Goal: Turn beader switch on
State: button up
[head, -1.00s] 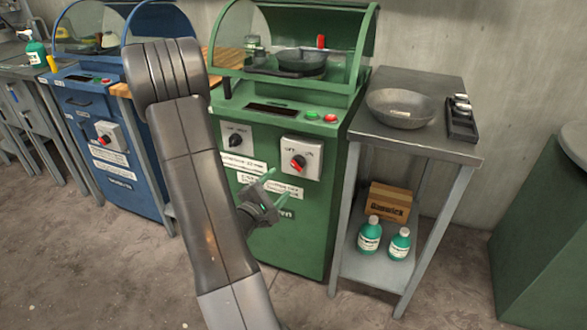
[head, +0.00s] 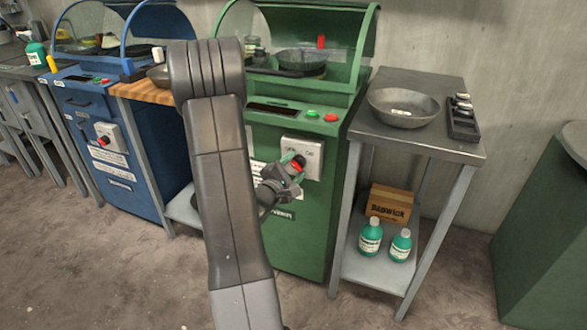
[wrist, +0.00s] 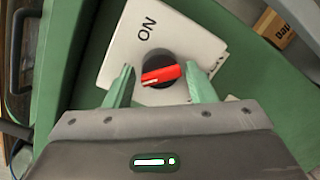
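The green machine (head: 296,225) stands in the middle of the head view. Its rotary switch is a red and black knob on a white plate (head: 314,160); the red knob (wrist: 162,76) shows clearly in the wrist view, with "ON" printed on the plate. My gripper (head: 290,165) is at this switch, and its green fingers (wrist: 160,84) are open, one on each side of the knob, with gaps visible between fingers and knob. In the head view my arm covers the machine's left part, and the gripper partly covers the switch plate.
Green and red buttons (head: 322,117) sit above the switch. A steel table (head: 420,143) with a metal bowl (head: 403,107) stands to the right, with bottles and a box (head: 389,205) on its lower shelf. A blue machine (head: 120,160) with its own red switch stands left.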

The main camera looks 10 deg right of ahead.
jog(key=c, duration=0.6)
jog(key=shift+c, duration=0.2)
jog(key=shift+m, duration=0.3)
jog(key=m+p, duration=0.1)
jog(key=m, duration=0.2)
jog(key=shift+r, duration=0.15)
jog(key=m, duration=0.3)
jog(key=shift+m+y, duration=0.4)
jog(key=m+b, duration=0.2)
jog(key=m, duration=0.2)
jog(key=shift+d+m+y, duration=0.1)
jog(key=shift+m+y, duration=0.3)
jog(key=m+y+b, duration=0.1)
jog(key=m+b, duration=0.1)
jog(key=m, duration=0.2)
jog(key=shift+s, duration=0.1)
jog(key=shift+m+b, duration=0.3)
